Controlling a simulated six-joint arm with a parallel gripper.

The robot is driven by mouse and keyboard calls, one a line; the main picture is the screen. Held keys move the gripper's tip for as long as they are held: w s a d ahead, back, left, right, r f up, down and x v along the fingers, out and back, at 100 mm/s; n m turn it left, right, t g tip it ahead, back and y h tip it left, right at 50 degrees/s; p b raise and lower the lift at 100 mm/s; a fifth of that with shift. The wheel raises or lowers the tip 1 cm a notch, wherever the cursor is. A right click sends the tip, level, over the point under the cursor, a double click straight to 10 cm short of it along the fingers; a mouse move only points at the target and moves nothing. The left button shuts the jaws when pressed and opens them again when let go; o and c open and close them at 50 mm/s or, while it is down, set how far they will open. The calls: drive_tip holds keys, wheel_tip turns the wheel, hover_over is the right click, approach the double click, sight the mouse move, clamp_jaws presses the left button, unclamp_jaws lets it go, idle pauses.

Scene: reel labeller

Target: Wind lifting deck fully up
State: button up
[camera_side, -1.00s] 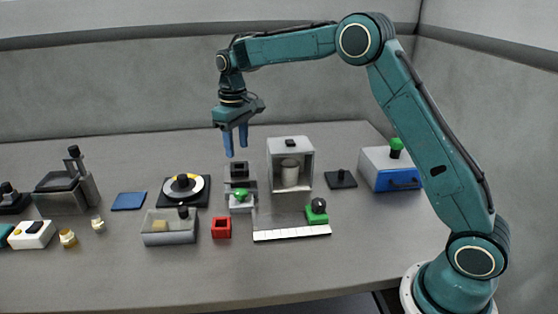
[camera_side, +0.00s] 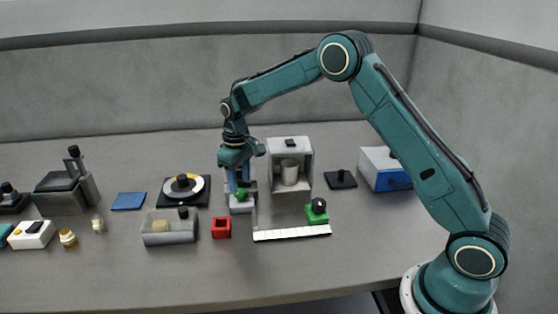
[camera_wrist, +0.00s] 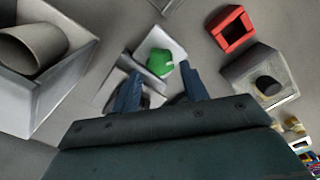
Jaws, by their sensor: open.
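The lifting deck (camera_side: 241,208) appears to be the small grey stand with a green knob (camera_side: 242,194) at its front, in the middle of the table. In the wrist view the green knob (camera_wrist: 160,64) shows just beyond and between my finger ends, over the light grey deck base (camera_wrist: 148,45). My gripper (camera_side: 240,184) points down at the stand, its blue fingers apart and empty. In the wrist view my gripper (camera_wrist: 160,82) has one finger on each side below the knob. I cannot tell whether a finger touches it. My gripper hides the deck's upper part in the side view.
Close on the right stands a grey open-fronted housing (camera_side: 306,148) with a cylinder inside. A red open box (camera_side: 221,229) and a grey bin (camera_side: 171,239) stand in front. A turntable (camera_side: 200,197) is to the left. A white strip (camera_side: 292,233) lies front right.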

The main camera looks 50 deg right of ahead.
sight(240, 191)
drive_tip(key=shift+f, duration=1.5)
drive_tip(key=shift+c, duration=0.2)
drive_tip(key=c, duration=0.7)
drive_tip(key=shift+o, duration=0.2)
drive_tip(key=shift+m, duration=2.4)
drive_tip(key=o, duration=0.7)
